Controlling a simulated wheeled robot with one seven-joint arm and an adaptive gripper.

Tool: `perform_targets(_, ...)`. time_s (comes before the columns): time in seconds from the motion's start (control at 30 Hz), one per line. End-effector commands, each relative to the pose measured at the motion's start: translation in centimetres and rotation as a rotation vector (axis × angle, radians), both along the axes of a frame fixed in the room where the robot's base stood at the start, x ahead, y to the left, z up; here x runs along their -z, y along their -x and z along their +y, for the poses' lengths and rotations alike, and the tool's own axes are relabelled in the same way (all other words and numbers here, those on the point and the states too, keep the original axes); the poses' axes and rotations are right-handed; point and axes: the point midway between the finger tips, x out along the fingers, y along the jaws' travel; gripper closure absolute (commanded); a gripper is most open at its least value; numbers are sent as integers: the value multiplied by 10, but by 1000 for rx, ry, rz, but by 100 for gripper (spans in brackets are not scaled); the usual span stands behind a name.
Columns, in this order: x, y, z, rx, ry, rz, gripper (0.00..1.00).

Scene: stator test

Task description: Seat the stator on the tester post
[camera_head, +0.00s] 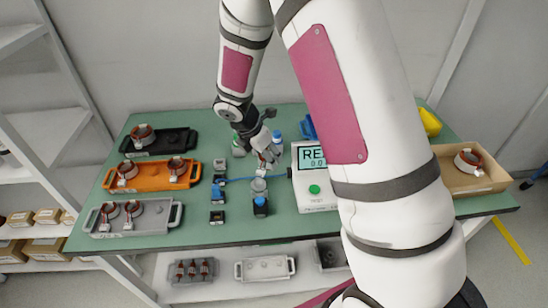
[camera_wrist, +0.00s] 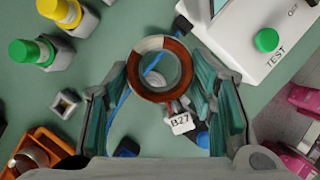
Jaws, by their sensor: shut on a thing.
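The stator is a copper-red ring (camera_wrist: 160,96) with a white section and a tag reading B27. My gripper (camera_wrist: 162,76) is shut on it, one finger on each side, and holds it above the table in the wrist view. In the head view my gripper (camera_head: 268,146) is over the middle of the green table, with the stator small and partly hidden below it. A grey round fixture (camera_head: 258,186), perhaps the tester post, stands just in front of it. Through the ring I see a pale part and blue cable; I cannot tell whether that is the post.
The white tester (camera_head: 316,186) with screen and green button stands right of the gripper. Black (camera_head: 180,134), orange (camera_head: 150,184) and grey (camera_head: 152,226) trays with stators lie left. Green and yellow-capped bottles (camera_wrist: 28,54) stand nearby.

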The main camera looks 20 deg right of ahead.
Motion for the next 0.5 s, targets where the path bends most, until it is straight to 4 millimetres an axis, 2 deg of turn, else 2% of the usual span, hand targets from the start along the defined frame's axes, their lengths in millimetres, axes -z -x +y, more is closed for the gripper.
perform_targets(0.1,-7,2,15,-242,0,-1,90)
perform_targets(0.2,-8,2,25,-372,0,0,90)
perform_targets(0.3,-9,3,31,-445,2,0,90)
perform_targets(0.5,-3,1,33,-475,2,-1,90)
